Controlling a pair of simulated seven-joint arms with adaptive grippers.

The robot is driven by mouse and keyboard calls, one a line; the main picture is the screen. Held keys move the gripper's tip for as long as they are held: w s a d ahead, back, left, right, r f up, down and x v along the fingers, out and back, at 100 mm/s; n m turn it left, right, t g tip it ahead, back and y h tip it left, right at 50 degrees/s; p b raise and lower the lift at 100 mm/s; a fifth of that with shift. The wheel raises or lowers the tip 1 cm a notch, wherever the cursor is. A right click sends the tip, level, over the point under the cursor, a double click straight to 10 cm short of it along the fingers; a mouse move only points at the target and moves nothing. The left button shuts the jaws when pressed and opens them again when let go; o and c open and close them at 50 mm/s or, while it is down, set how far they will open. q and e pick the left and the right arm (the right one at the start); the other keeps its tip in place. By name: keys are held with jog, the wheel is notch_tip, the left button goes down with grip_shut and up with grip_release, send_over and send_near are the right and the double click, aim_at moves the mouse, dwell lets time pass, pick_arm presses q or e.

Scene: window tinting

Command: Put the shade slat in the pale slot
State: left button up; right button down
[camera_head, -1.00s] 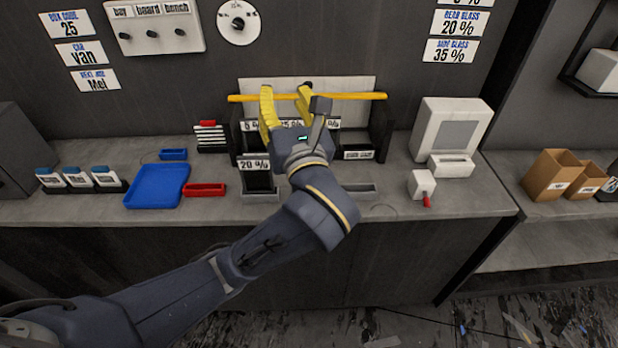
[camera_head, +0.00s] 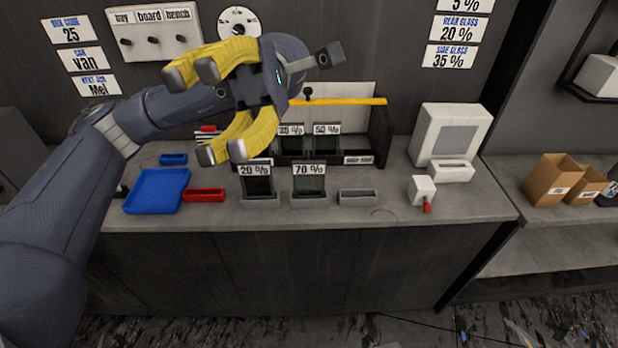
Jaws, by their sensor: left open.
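A dark shade slat labelled 70 % (camera_head: 309,184) stands upright in the middle grey slot holder (camera_head: 308,202) on the bench. Another slat labelled 20 % (camera_head: 257,185) stands in the left grey holder (camera_head: 260,202). The right grey holder (camera_head: 358,197) looks empty. I cannot tell which holder is the pale slot. More slats, with 35 % (camera_head: 291,143) and 50 % (camera_head: 326,143) labels, stand in the dark rack (camera_head: 379,137) behind. My left gripper (camera_head: 210,110), with yellow fingers, is open and empty, above and left of the slats, hiding the rack's left part. My right gripper is not in view.
A yellow bar (camera_head: 350,101) runs across the rack top. A blue tray (camera_head: 157,191) and red tray (camera_head: 204,195) lie left of the holders. A white box with a red lever (camera_head: 421,190) and a white machine (camera_head: 451,133) stand right. The bench front is clear.

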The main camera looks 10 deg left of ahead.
pick_arm(q)
notch_tip(320, 180, down, 5)
jog(key=w+d+n+t+h, duration=0.2)
jog(key=w+n+t+h, duration=0.1)
jog(key=t+h, duration=0.15)
jog(key=n+t+y, duration=0.1)
jog(key=n+t, duration=0.1)
jog(key=t, duration=1.5)
send_near(314, 176)
jog(key=x, duration=1)
jog(key=shift+w+f, duration=0.3)
jog(key=shift+w, duration=0.05)
grip_shut()
